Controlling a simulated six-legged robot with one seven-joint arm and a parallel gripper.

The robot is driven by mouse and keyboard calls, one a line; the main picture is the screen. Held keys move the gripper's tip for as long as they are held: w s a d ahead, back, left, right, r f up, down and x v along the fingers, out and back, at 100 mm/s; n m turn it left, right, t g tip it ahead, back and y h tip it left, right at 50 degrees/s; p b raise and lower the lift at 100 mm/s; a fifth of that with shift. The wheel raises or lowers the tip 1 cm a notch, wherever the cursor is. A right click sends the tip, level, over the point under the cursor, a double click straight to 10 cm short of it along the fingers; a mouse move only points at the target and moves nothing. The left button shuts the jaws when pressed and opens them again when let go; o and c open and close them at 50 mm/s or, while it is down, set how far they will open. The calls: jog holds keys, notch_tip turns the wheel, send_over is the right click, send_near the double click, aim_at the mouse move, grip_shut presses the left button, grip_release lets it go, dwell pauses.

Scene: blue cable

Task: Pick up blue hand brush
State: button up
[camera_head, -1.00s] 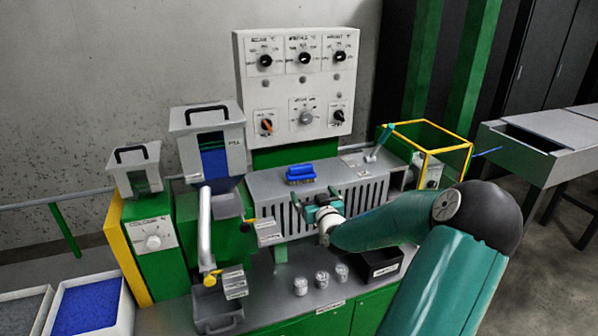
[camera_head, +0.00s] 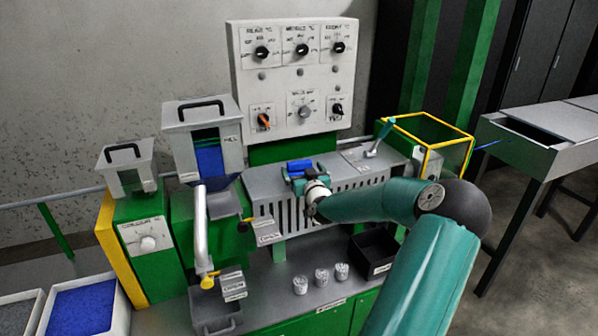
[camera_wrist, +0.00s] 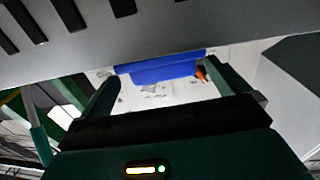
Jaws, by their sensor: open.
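The blue hand brush (camera_head: 300,164) lies on top of the grey slotted housing, below the control panel. My gripper (camera_head: 307,176) is open, right in front of the brush, and covers part of its lower side in the head view. In the wrist view the brush (camera_wrist: 160,69) shows as a blue bar spanning the gap between the two fingertips of my open gripper (camera_wrist: 160,76). Whether the fingers touch it I cannot tell.
The grey slotted housing (camera_head: 340,204) lies under my gripper. The white control panel (camera_head: 298,80) stands behind. A grey hopper (camera_head: 205,113) is to the left and a yellow-framed guard (camera_head: 428,143) to the right. Three small cups (camera_head: 321,275) and a black bin (camera_head: 374,254) stand below.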

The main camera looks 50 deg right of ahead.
aim_at(298, 162)
jog(key=x, duration=0.5)
jog(key=shift+w+r, duration=0.1)
jog(key=shift+w, duration=0.2)
jog(key=c, duration=1.1)
